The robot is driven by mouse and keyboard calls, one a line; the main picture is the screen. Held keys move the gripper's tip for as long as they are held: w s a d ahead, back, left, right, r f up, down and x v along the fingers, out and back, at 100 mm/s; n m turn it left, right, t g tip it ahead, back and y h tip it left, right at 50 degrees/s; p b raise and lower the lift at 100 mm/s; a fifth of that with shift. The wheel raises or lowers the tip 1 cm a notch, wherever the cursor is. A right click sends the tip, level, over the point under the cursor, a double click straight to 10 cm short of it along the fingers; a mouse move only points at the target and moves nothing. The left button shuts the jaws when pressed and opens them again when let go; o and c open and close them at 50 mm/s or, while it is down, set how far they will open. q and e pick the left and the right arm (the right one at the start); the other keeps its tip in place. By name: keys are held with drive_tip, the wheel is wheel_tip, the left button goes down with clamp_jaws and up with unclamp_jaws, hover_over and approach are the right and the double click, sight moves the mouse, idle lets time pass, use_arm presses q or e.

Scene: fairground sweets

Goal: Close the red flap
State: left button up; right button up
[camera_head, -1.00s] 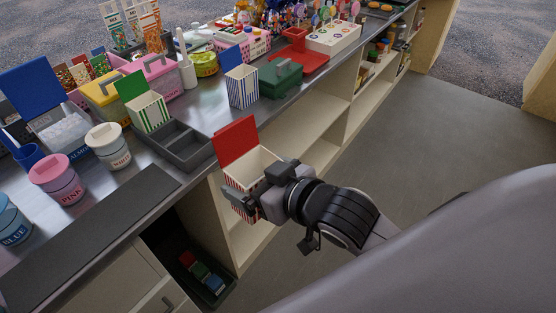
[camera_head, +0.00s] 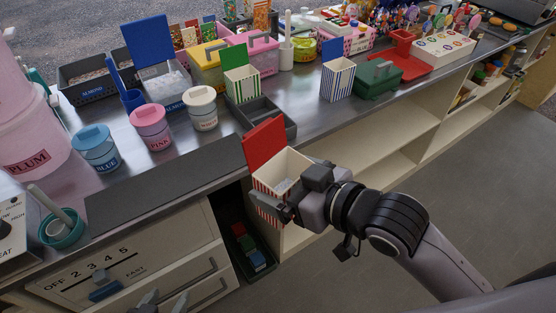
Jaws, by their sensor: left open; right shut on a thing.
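The red flap (camera_head: 264,145) stands raised at the back of a red-and-white striped box (camera_head: 266,184). The box is open at the top, and its pale inside shows. My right gripper (camera_head: 287,208) is shut on the box at its near right side and holds it upright just in front of the counter edge. The gripper hides part of the box's front. My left gripper (camera_head: 163,301) shows only at the bottom edge, low in front of the drawers. It is open and well apart from the box and flap.
A grey divided tray (camera_head: 262,122) sits on the counter behind the flap. Striped boxes with green (camera_head: 234,57) and blue (camera_head: 333,49) raised flaps stand nearby. A dark mat (camera_head: 165,187) lies at left. Drawers (camera_head: 135,265) and a dark bin (camera_head: 262,263) are below.

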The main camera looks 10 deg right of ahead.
use_arm(q)
drive_tip(key=w+d+r, duration=0.1)
drive_tip(key=w+r, duration=0.1)
drive_tip(key=w+d+r+t+h, duration=0.1)
drive_tip(key=w+r, duration=0.1)
drive_tip(key=r, duration=0.1)
drive_tip(key=w+d+r+t, duration=0.1)
drive_tip(key=w+r, duration=0.1)
drive_tip(key=shift+w+r+m+h, duration=0.15)
drive_tip(key=shift+r+m+h, duration=0.15)
drive_tip(key=shift+h, duration=0.1)
drive_tip(key=shift+c, duration=1.3)
drive_tip(key=m+h, duration=0.5)
drive_tip(key=h, duration=0.5)
approach(259, 127)
drive_tip(key=shift+g, duration=0.4)
drive_tip(key=x, duration=1)
drive_tip(key=shift+w+r, duration=0.15)
drive_tip(key=shift+r, duration=0.1)
drive_tip(key=shift+a, duration=0.1)
clamp_jaws()
